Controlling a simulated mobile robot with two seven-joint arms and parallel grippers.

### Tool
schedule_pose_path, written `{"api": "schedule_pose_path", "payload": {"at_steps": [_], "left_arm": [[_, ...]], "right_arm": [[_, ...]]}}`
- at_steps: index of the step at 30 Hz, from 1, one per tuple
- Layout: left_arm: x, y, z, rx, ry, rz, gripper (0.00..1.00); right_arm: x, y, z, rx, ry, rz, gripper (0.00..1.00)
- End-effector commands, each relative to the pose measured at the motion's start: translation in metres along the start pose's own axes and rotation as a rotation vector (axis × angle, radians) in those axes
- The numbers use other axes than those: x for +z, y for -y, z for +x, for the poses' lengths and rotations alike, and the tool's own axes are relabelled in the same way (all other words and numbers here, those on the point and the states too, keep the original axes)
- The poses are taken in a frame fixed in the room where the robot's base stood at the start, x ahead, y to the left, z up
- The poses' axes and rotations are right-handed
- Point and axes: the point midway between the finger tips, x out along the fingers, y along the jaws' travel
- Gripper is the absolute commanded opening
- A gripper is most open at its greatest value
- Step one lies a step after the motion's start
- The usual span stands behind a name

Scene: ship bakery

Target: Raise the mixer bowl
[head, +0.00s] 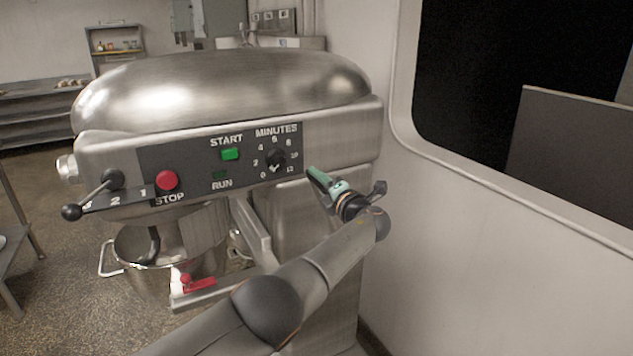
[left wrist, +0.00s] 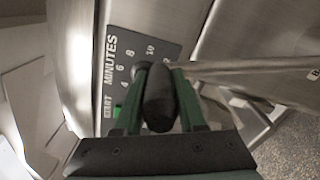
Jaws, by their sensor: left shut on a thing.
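The steel mixer bowl (head: 143,280) hangs under the mixer head (head: 220,90), partly hidden by the bowl support and my arm. My left gripper (head: 316,176) is at the right side of the mixer, just right of the minutes dial. In the left wrist view its green fingers are shut on a black handle grip (left wrist: 160,100). A metal rod (left wrist: 260,66) runs off to the right from near this grip. In the head view the held grip cannot be made out clearly. My right gripper is not in view.
The control panel has a red stop button (head: 167,180), a green start button (head: 230,154) and a minutes dial (head: 277,160). A black-knobbed speed lever (head: 73,211) sticks out at left. A red-handled clamp (head: 196,283) sits beside the bowl. A wall (head: 480,220) stands close at right.

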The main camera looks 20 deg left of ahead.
Motion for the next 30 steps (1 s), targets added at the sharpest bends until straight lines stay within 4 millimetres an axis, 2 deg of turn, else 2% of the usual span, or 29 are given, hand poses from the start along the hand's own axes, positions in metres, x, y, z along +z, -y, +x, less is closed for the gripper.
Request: {"api": "schedule_pose_path", "payload": {"at_steps": [1,21,22,27,30], "left_arm": [[0.0001,-0.0048,0.0025,0.007,-0.002,0.008,0.00],[0.0060,-0.0076,0.0000,0.009,0.007,0.020,0.00],[0.0061,-0.0077,-0.0001,0.009,0.007,0.020,0.42],[0.0057,-0.0069,-0.0001,0.008,0.007,0.020,0.61],[0.0048,-0.0057,-0.0002,0.007,0.005,0.021,0.69]], "right_arm": [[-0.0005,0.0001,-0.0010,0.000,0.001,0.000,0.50],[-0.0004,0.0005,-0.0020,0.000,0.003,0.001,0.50],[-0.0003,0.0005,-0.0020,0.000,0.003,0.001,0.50],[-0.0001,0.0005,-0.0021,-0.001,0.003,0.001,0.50],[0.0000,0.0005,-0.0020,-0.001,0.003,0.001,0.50]]}}
